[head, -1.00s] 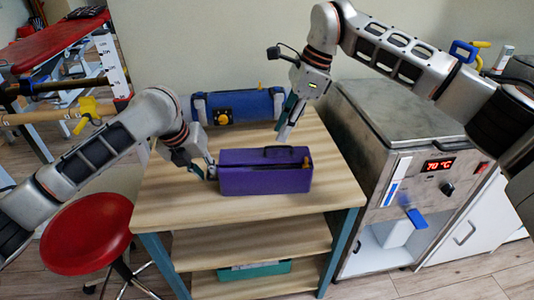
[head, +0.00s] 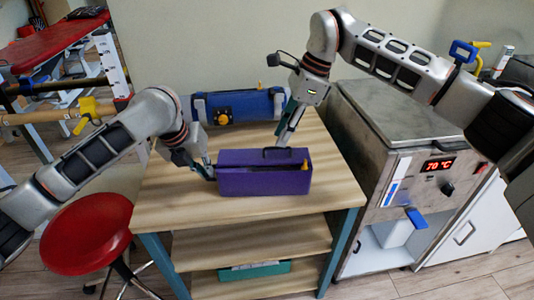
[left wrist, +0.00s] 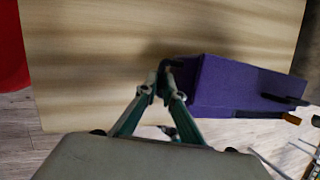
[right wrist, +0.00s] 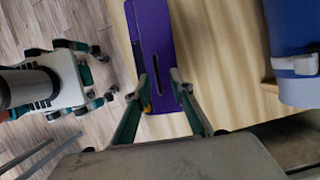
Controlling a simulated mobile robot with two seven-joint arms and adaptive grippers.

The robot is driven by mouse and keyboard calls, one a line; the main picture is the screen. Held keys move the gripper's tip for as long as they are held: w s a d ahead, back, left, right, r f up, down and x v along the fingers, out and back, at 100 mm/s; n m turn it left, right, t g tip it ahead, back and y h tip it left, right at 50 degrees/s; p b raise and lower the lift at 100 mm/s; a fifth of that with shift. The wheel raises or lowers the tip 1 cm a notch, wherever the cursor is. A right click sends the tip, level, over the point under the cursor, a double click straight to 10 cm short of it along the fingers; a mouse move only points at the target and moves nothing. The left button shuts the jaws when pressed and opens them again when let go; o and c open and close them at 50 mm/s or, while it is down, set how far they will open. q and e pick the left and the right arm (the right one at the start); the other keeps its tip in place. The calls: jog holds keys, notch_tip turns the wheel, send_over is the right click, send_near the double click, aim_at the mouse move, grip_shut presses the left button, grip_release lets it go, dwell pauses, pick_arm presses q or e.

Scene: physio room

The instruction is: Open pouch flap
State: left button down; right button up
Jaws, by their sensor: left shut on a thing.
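The purple pouch (head: 262,182) stands upright on the wooden table, with a black handle (head: 290,152) at its top back and a small orange tab (head: 305,165) at its top right end. My left gripper (head: 211,172) is at the pouch's left end. In the left wrist view its fingers (left wrist: 165,90) are closed together on a small dark loop (left wrist: 174,63) at that end. My right gripper (head: 283,143) points down at the back of the pouch near the handle. In the right wrist view its fingers (right wrist: 160,80) are apart over the pouch top; contact cannot be told.
A metal heating unit (head: 410,130) showing 70 °C stands right of the table. A red stool (head: 85,235) is at the left. The table top (head: 180,205) in front of the pouch is clear.

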jog(key=shift+f, duration=1.65)
